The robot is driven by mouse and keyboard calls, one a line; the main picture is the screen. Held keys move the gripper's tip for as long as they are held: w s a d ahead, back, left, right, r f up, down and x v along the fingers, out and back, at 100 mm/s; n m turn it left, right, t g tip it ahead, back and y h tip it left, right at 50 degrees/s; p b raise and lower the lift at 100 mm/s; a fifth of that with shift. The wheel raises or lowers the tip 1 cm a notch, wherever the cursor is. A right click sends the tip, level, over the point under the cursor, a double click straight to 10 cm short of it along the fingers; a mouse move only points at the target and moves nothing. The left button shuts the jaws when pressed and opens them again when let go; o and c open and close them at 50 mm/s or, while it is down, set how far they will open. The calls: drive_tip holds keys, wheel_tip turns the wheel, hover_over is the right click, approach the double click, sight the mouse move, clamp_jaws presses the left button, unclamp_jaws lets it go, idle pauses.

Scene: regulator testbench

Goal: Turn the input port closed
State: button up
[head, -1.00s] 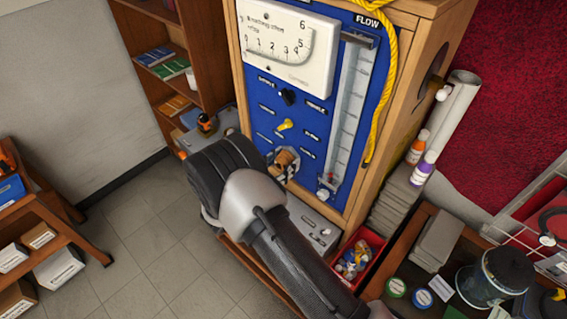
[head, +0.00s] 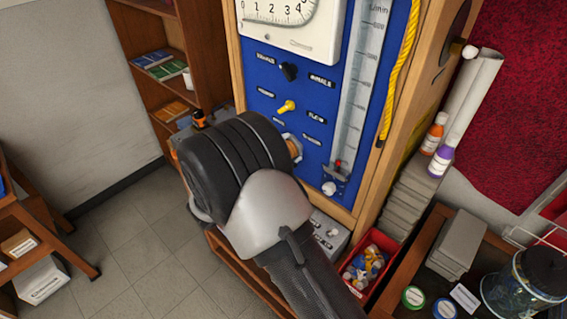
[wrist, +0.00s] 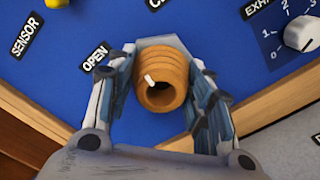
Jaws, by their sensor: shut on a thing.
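The input port is a ribbed orange-brown cylinder (wrist: 160,80) with a hollow end and a short white mark on its upper left side. It sticks out of the blue panel in the wrist view. My gripper (wrist: 161,63) has one finger on each side of it and is shut on it. In the wrist view, an OPEN label (wrist: 96,58) is to its upper left, and another label starting with C is cut off at the top.
A yellow lever (head: 287,106) and a black knob (head: 289,71) sit above the port. A flow tube (head: 357,90) stands to the right. A white EXHA-labelled knob (wrist: 301,33) is right of the port. A red bin (head: 368,263) of small parts is below.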

drive_tip(key=m+b, duration=0.2)
drive_tip(key=b, duration=0.1)
drive_tip(key=m+b, duration=0.2)
drive_tip(key=b, duration=0.2)
drive_tip(key=shift+f, duration=0.35)
drive_tip(key=m+b, duration=0.3)
drive_tip(key=b, duration=0.1)
drive_tip(key=shift+r+b, duration=0.2)
drive_tip(key=shift+b, duration=0.1)
drive_tip(key=shift+r+m, duration=0.1)
drive_tip(key=shift+m, duration=0.3)
drive_tip(key=o, duration=1)
drive_tip(key=shift+r, duration=0.1)
drive_tip(key=shift+o, duration=0.2)
drive_tip(key=v, duration=1.2)
